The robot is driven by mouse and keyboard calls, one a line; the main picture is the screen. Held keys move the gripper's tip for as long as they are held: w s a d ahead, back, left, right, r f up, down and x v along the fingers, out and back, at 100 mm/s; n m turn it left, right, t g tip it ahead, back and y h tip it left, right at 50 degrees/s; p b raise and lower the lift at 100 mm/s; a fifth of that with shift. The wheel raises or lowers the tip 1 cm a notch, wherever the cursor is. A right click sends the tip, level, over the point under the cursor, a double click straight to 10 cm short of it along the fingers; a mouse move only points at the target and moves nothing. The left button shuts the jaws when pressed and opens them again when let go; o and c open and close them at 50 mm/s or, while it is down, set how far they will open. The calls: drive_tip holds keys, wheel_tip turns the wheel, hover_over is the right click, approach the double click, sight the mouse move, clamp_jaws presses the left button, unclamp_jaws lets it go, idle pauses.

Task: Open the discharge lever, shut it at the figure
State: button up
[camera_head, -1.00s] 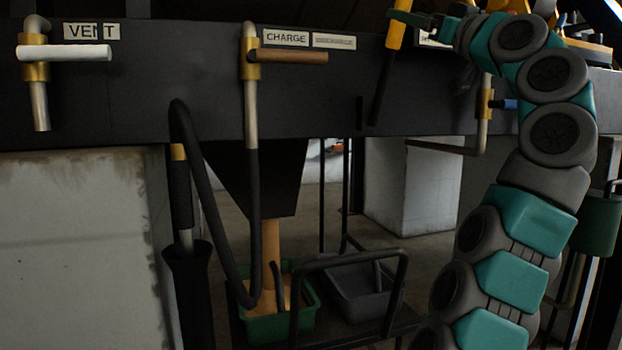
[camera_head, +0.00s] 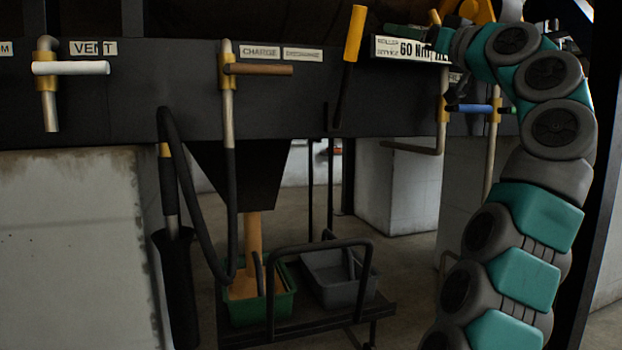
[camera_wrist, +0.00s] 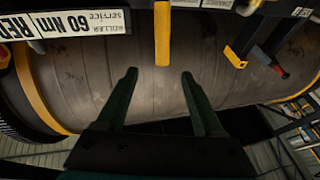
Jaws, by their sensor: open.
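A lever with a yellow grip (camera_head: 354,35) and a dark rod stands tilted in front of the dark beam in the head view; which lever is the discharge one I cannot tell. My gripper (camera_wrist: 158,74) is open and empty in the wrist view. A yellow bar (camera_wrist: 162,35), probably that grip, shows just beyond the gap between its fingertips, apart from them. A tan column (camera_head: 253,235) runs from the dark hopper (camera_head: 240,170) into a green bin (camera_head: 285,308) holding tan material. No readable figure for the discharge shows.
VENT (camera_head: 93,48) and CHARGE (camera_head: 260,52) labels mark a white-handled valve (camera_head: 70,68) and a brown-handled valve (camera_head: 258,69). A "60 NM" sign (camera_head: 410,50) is at the upper right. A grey bin (camera_head: 340,290) is beside the green one on a cart. A blue-handled valve (camera_head: 474,108) is near my arm.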

drive_tip(key=w+a+f+m+g, duration=0.2)
drive_tip(key=a+f+g, duration=0.5)
drive_tip(key=a+f, duration=0.45)
drive_tip(key=s+a+f+g+h, duration=0.15)
drive_tip(key=s+f, duration=0.25)
drive_tip(key=f, duration=0.4)
drive_tip(key=s+a+f+m+g+h, duration=0.15)
drive_tip(key=s+f, duration=0.25)
drive_tip(key=f, duration=0.4)
drive_tip(key=s+a+f+g+h, duration=0.1)
drive_tip(key=s+a+f+g, duration=0.2)
drive_tip(key=f, duration=0.6)
drive_tip(key=s+d+f+m+g+h, duration=0.1)
drive_tip(key=s+d+f+g+h, duration=0.3)
drive_tip(key=s+f, duration=0.7)
drive_tip(key=s+d+f+m+g+h, duration=0.1)
drive_tip(key=s+d+f, duration=0.4)
drive_tip(key=s+f, duration=0.55)
drive_tip(key=s+d+f+m+g+h, duration=0.1)
drive_tip(key=s+d+f+g+h, duration=0.3)
drive_tip(key=s+f, duration=0.75)
wheel_tip(320, 180, up, 15)
drive_tip(key=s+d+t+y+p, duration=0.1)
drive_tip(key=s+p, duration=0.1)
drive_tip(key=p, duration=1)
drive_tip(key=shift+r+y+p, duration=0.2)
drive_tip(key=shift+y+p, duration=0.1)
drive_tip(key=shift+p, duration=0.1)
